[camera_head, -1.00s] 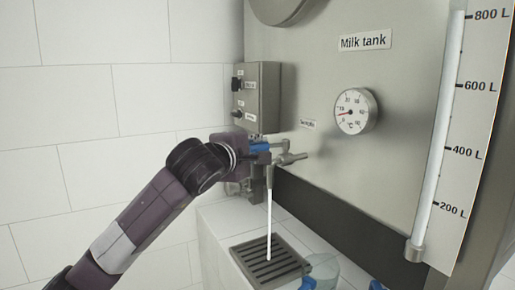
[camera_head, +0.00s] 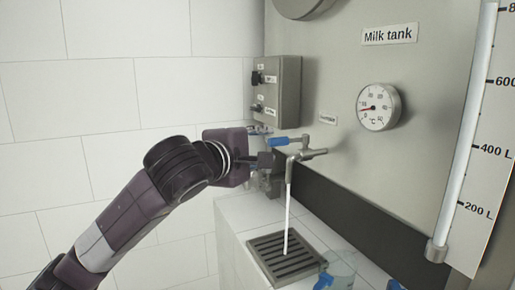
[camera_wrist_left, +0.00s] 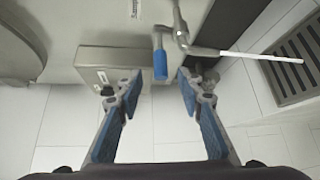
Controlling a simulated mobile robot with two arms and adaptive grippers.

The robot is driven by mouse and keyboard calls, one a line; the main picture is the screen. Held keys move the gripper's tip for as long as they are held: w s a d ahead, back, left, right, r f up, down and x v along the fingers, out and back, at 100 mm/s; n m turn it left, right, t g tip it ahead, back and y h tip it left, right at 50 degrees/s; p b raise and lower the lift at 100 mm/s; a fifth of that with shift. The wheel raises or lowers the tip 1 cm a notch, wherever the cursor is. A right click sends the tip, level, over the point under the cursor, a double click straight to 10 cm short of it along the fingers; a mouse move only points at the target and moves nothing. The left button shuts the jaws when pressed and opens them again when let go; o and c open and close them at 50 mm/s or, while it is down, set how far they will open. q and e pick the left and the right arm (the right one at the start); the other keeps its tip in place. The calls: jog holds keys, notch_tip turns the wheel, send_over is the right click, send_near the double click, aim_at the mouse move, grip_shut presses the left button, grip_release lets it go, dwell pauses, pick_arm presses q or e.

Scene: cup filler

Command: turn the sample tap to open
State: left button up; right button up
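The sample tap (camera_head: 303,155) is a grey metal spout on the front of the milk tank, with a blue lever (camera_head: 285,141). A thin white stream (camera_head: 287,215) runs from its spout down to the drain grate. In the left wrist view the blue lever (camera_wrist_left: 160,65) points down from the tap, beyond and between the fingertips. My left gripper (camera_wrist_left: 157,82) is open and empty, with its blue-padded fingers apart and clear of the lever. In the head view my left gripper (camera_head: 268,160) is just left of and below the lever. My right gripper is not in view.
The drain grate (camera_head: 270,241) lies on the white ledge below the tap. A clear container (camera_head: 343,263) with a blue part stands beside it. A grey switch box (camera_head: 285,90) is above the gripper. A thermometer dial (camera_head: 378,107) and level gauge (camera_head: 470,130) are to the right.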

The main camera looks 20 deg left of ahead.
pick_arm(q)
jog(key=shift+v, duration=1.85)
